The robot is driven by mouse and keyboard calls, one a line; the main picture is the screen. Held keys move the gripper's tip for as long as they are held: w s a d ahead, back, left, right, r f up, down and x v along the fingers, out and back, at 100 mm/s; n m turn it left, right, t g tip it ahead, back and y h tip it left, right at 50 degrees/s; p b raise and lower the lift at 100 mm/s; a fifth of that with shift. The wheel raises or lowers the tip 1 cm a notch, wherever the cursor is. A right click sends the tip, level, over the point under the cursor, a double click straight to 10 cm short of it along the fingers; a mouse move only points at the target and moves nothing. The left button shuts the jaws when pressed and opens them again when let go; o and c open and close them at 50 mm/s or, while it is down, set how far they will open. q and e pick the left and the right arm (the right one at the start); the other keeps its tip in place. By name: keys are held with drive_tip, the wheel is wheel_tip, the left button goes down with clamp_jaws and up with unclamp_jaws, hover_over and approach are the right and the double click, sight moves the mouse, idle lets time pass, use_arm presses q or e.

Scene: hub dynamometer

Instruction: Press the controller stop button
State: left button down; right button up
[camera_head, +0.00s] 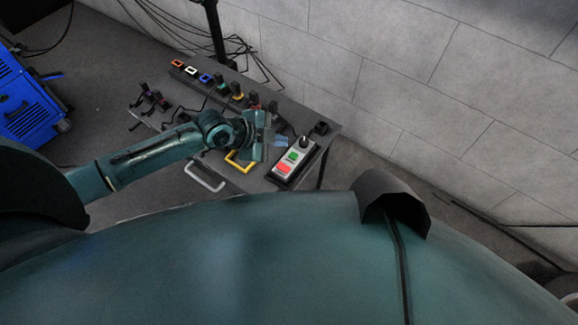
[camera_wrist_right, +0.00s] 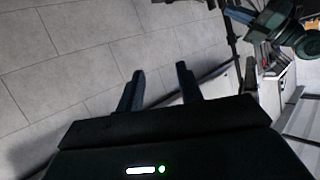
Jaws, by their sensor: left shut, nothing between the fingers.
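My left gripper (camera_head: 281,141) is shut and empty, just left of the controller's upper part. I cannot tell whether it touches the box. My right gripper (camera_wrist_right: 160,86) shows in the right wrist view with its two fingers apart and nothing between them. The controller is not clear in that view.
The dark bench (camera_head: 325,122) carries a row of coloured connectors and black cables. A yellow handle (camera_head: 240,166) and a white handle (camera_head: 204,182) are at its near side. A blue machine (camera_head: 28,105) stands at left. A block wall (camera_head: 400,70) rises behind the bench.

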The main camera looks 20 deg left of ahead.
use_arm(q)
drive_tip(key=shift+s, duration=0.1)
use_arm(e)
drive_tip(key=shift+s, duration=0.1)
